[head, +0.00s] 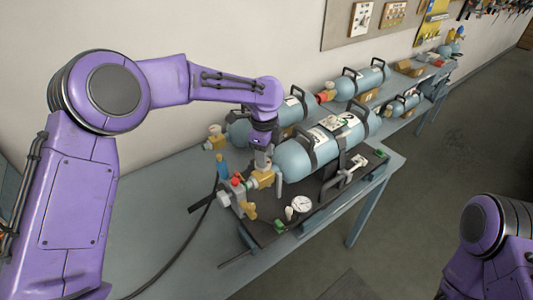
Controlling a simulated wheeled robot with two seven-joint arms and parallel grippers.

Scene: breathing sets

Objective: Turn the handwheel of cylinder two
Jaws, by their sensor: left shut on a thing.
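The nearest large blue-grey cylinder (292,160), which I take to be cylinder two, lies on its side in a dark frame. Its label (345,120) is too small to read surely. A brass valve (262,180) sits at its left end. My left gripper (263,161) points down from above onto this valve and is shut on what seems to be its handwheel, which the fingers mostly hide. My right gripper is out of the picture; only part of the right arm shows at the lower right.
A pressure gauge (301,204) and a red-knobbed fitting (236,183) sit near the valve. Another cylinder (240,132) lies behind, partly hidden by my arm. More cylinders (360,82) lie farther back. A black hose (190,246) crosses the table (165,200), whose left part is mostly clear.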

